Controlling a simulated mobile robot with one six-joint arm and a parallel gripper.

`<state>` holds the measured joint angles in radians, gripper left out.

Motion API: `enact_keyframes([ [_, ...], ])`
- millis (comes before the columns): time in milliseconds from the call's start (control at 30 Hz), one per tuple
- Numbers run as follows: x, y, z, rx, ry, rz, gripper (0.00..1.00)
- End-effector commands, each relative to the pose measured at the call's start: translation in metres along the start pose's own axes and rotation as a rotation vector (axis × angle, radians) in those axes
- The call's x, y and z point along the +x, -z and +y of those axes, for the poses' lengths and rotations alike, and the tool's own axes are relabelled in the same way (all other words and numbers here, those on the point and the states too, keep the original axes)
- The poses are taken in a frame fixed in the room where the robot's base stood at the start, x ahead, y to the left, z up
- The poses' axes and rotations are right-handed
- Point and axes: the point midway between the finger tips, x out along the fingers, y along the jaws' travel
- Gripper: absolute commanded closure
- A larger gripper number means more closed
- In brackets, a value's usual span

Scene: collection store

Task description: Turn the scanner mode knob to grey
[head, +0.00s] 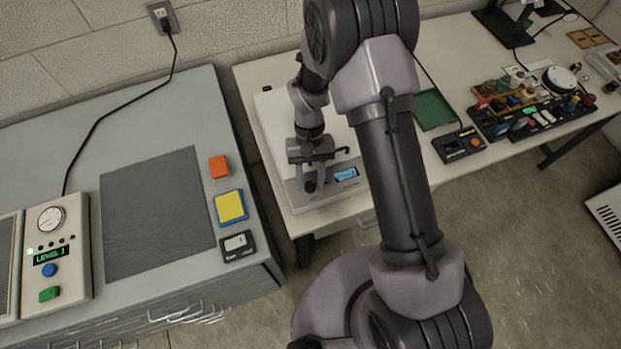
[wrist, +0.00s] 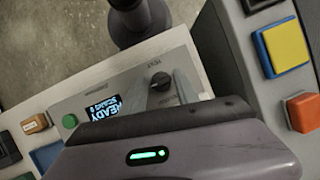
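The scanner (head: 272,117) is a white flat box on the table, mostly hidden by my arm. Its front panel (wrist: 112,77) carries a lit display (wrist: 103,108) reading READY, which also shows in the head view (head: 346,174), and a green button (wrist: 69,121). The black mode knob (wrist: 160,81) sits on the panel beside small lettering too small to read surely. My gripper (head: 312,183) is at the panel, its two grey fingers apart and pointing at the knob. I cannot tell whether they touch it.
A green tray (head: 434,109) and a crowded rack (head: 530,112) stand to the right.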

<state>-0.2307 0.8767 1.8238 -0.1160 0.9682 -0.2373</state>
Motion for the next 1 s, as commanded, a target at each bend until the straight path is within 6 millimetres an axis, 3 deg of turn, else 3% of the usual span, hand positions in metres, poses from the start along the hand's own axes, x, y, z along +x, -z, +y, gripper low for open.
enact_keyframes([
  [133,-0.009,0.0,0.0,0.0,0.0,0.001,0.63],
  [267,-0.036,0.0,0.0,0.001,0.001,0.004,0.63],
  [500,-0.113,-0.001,0.0,0.001,0.001,0.005,0.63],
  [700,-0.16,-0.001,0.0,0.001,0.0,0.002,0.63],
  [833,-0.173,0.0,0.0,0.0,0.0,0.001,0.63],
  [1000,-0.175,0.0,0.001,0.0,0.0,-0.001,0.63],
])
